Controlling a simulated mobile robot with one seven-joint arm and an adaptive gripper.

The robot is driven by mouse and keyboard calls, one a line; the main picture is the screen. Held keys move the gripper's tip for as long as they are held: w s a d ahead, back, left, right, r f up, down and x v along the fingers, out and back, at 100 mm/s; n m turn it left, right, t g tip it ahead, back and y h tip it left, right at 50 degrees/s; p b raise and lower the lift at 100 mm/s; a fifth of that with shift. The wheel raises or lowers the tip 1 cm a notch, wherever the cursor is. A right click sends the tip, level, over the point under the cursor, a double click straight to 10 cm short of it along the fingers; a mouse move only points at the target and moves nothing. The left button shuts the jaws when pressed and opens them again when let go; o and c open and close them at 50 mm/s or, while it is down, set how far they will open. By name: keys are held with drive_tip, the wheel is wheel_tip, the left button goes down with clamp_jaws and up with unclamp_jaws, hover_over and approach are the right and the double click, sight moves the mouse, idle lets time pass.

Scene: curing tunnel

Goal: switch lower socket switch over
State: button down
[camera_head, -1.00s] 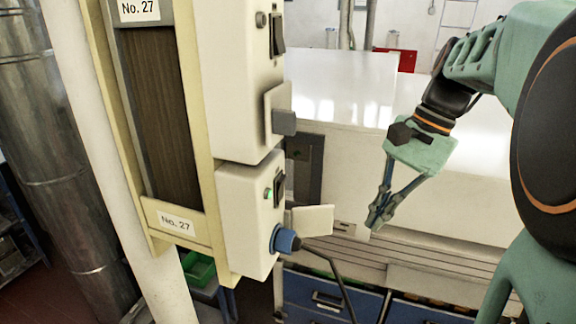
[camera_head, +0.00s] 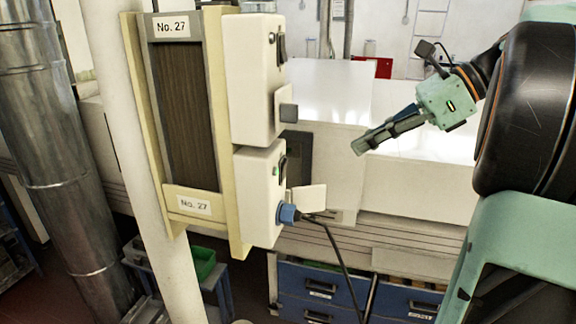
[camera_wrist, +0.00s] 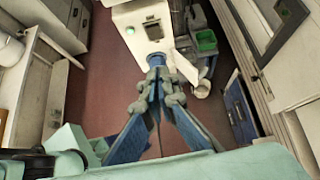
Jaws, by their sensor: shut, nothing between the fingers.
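The lower socket box (camera_head: 257,215) is pale and hangs on the post panel in the head view. Its dark rocker switch (camera_head: 283,163) is on the right-hand face, beside a lit green lamp (camera_head: 276,171). A blue plug (camera_head: 288,213) with a black cable sits in its socket, under a raised flap (camera_head: 308,198). My gripper (camera_head: 357,147) is shut and empty, to the right of the box and apart from it, pointing left. In the wrist view, a pale box (camera_wrist: 128,16) with a dark switch (camera_wrist: 153,30) and green lamp lies beyond my fingertips (camera_wrist: 158,65); the lamp matches the lower box.
The upper socket box (camera_head: 250,85) has its own dark switch (camera_head: 282,49) and a closed grey cover (camera_head: 288,112). The plug's cable (camera_head: 336,255) hangs down in front of blue drawers (camera_head: 320,290). A large pale machine stands behind. Open air lies between my gripper and the boxes.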

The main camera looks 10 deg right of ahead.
approach(285, 173)
drive_tip(key=x, duration=0.4)
drive_tip(key=shift+w+a+f+p, duration=0.15)
drive_tip(key=shift+a+f+p, duration=0.05)
drive_tip(key=shift+p, duration=0.1)
drive_tip(key=shift+w+a, duration=0.25)
drive_tip(key=shift+a, duration=0.05)
